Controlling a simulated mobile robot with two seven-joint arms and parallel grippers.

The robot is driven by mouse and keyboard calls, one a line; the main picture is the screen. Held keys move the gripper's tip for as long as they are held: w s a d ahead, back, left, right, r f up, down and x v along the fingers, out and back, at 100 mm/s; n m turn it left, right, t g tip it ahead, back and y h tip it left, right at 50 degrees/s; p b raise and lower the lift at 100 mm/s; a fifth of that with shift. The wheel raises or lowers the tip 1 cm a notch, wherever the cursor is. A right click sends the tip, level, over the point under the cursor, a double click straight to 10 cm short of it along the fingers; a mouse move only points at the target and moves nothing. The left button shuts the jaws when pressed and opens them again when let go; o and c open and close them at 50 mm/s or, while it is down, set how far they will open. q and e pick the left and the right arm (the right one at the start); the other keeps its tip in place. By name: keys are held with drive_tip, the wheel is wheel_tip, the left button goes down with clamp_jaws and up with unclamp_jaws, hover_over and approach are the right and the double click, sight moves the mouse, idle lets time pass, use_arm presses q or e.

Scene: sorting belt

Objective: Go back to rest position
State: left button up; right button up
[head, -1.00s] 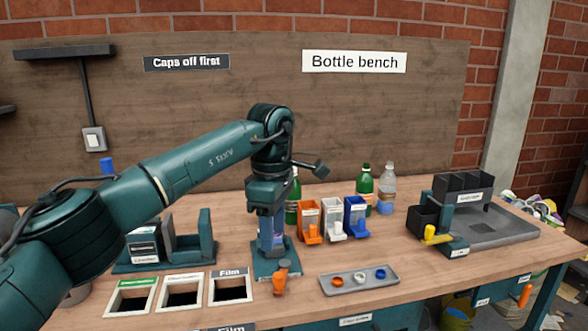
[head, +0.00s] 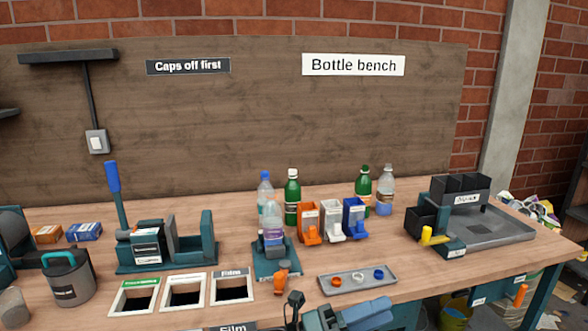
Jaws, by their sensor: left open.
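My left gripper (head: 368,312) lies low at the bottom edge of the head view, in front of the bench, pointing right. It is open, and nothing shows in it; part of it is cut off by the frame. A clear bottle with a purple label (head: 273,237) stands upright in the teal holder (head: 277,265), apart from the gripper. Behind it stand a clear bottle with a blue cap (head: 265,182) and a green bottle (head: 292,200). My right gripper is not in view.
A grey tray with several caps (head: 345,285) lies just beyond the gripper. Labelled openings (head: 232,286) are to the left, with a grey bucket (head: 70,280) farther left. Orange, white and blue dispensers (head: 331,222) stand mid-bench. A black bin rack (head: 461,190) is at right.

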use_arm(q)
drive_tip(key=a+f+n+t+y, duration=1.1)
drive_tip(key=a+n+t, duration=0.3)
drive_tip(key=n, duration=1)
drive_tip(key=s+a+f+n+g+y+p, duration=0.1)
drive_tip(key=s+a+f+n+g+y, duration=0.5)
drive_tip(key=s+a+f+n, duration=0.5)
drive_tip(key=s+a+f+y, duration=0.1)
drive_tip(key=s+f, duration=0.2)
drive_tip(key=shift+s+a+f, duration=0.15)
drive_tip(key=shift+s+a, duration=0.15)
drive_tip(key=shift+a, duration=0.1)
drive_tip(key=shift+c, duration=0.2)
